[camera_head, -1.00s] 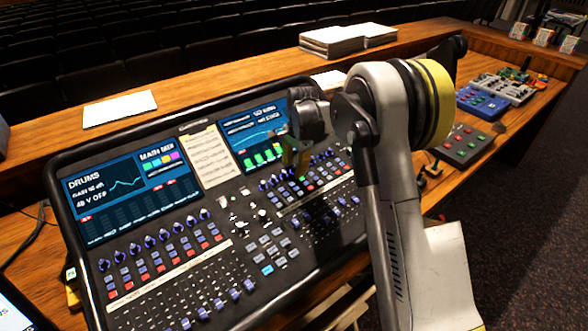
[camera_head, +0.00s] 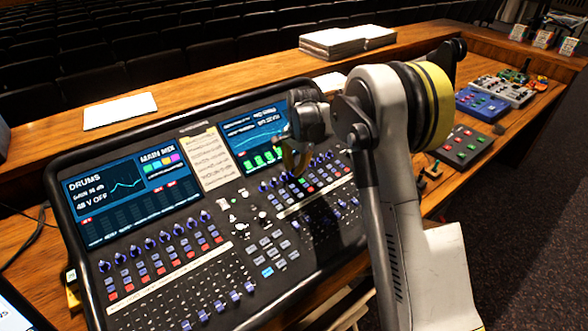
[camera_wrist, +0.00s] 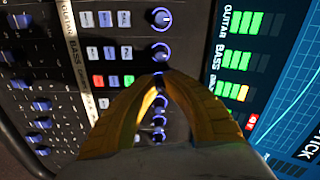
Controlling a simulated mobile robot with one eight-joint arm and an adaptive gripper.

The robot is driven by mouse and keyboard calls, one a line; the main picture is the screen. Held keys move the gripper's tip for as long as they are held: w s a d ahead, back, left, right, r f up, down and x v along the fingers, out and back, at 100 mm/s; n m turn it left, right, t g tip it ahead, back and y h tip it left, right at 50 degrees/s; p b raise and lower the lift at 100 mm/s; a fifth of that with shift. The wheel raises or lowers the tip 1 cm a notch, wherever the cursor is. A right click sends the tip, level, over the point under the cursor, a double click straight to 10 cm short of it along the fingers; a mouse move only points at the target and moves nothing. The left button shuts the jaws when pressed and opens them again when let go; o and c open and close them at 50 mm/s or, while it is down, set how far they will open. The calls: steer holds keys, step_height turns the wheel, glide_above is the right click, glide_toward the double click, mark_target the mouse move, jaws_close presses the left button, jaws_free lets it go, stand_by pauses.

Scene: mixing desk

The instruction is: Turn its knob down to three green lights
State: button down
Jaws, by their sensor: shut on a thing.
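The mixing desk (camera_head: 215,235) has two screens, rows of knobs, lit buttons and faders. My gripper (camera_wrist: 161,80) has yellow fingers that close together on a small dark knob in the knob column; the fingers hide most of it. Two blue-lit knobs (camera_wrist: 161,50) show above the fingertips in the wrist view, and several show between and below the fingers. The screen beside them (camera_wrist: 237,57) has green light bars labelled GUITAR and BASS. A lower bar (camera_wrist: 232,91) is green with an orange end. In the head view, my gripper (camera_head: 298,172) is at the right screen's lower edge.
Lit buttons (camera_wrist: 112,81) lie close beside the fingers in the wrist view. The wooden desk (camera_head: 225,83) holds papers (camera_head: 120,110) behind the mixer and a stack (camera_head: 347,40) further back. Coloured effect boxes (camera_head: 461,145) stand at the right.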

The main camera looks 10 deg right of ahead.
mark_target(298, 177)
steer(key=shift+n, duration=1.7)
steer(key=c, duration=1.4)
jaws_free()
steer(key=r, duration=0.4)
steer(key=s+r, duration=0.1)
steer(key=r, duration=0.3)
steer(key=d+r, duration=0.1)
steer(key=r, duration=0.3)
steer(key=shift+s, duration=0.2)
